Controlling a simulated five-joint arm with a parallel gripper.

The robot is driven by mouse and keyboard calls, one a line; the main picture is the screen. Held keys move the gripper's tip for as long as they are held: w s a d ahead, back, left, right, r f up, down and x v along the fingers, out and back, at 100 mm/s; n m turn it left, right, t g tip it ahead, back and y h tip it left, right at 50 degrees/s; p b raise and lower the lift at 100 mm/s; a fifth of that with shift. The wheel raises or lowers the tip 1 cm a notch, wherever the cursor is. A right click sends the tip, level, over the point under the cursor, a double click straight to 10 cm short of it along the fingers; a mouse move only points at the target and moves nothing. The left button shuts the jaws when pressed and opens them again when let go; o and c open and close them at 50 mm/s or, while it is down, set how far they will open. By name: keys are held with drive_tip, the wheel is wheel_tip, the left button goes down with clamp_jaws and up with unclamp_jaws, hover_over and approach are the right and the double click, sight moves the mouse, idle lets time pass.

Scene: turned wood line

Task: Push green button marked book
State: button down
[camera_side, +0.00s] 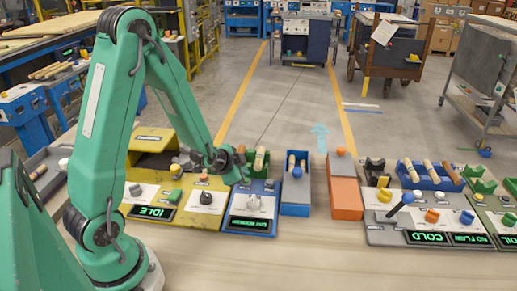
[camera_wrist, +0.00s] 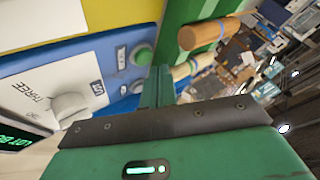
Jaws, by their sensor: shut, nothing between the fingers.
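A blue-framed panel (camera_wrist: 20,65) fills the left of the wrist view. It has a grey knob (camera_wrist: 70,107), the word THREE and a partly cut-off green display. A round green button (camera_wrist: 141,55) is at its far edge, with a darker round button (camera_wrist: 138,87) beside it. I cannot read a "book" label. My gripper (camera_wrist: 159,85) is shut and empty, close beside these buttons; contact cannot be told. In the side view my gripper (camera_side: 240,176) is low over the back of the blue panel (camera_side: 250,211), where it hides part of the panel.
A yellow panel (camera_side: 152,209) with an IDLE display is left of the blue one. A blue box (camera_side: 295,195) and an orange box (camera_side: 344,200) stand to the right, then a grey panel (camera_side: 385,232). Wooden pieces (camera_wrist: 208,33) lie in a green holder beyond my gripper.

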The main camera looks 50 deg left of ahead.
drive_tip(key=shift+r, duration=2.45)
drive_tip(key=shift+d+r, duration=0.1)
drive_tip(key=shift+r, duration=0.05)
drive_tip(key=s+d+r+n+g+h, duration=0.1)
drive_tip(key=s+d+r+n, duration=0.1)
drive_tip(key=s+d+r, duration=0.4)
drive_tip(key=s+d+r+n+g+h, duration=0.1)
drive_tip(key=s+d+r+n+g, duration=0.1)
drive_tip(key=s+d+r, duration=0.4)
drive_tip(key=s+r+n, duration=0.1)
drive_tip(key=s+r, duration=0.2)
drive_tip(key=s, duration=0.3)
drive_tip(key=shift+s+r+h, duration=0.3)
drive_tip(key=shift+s+r, duration=0.1)
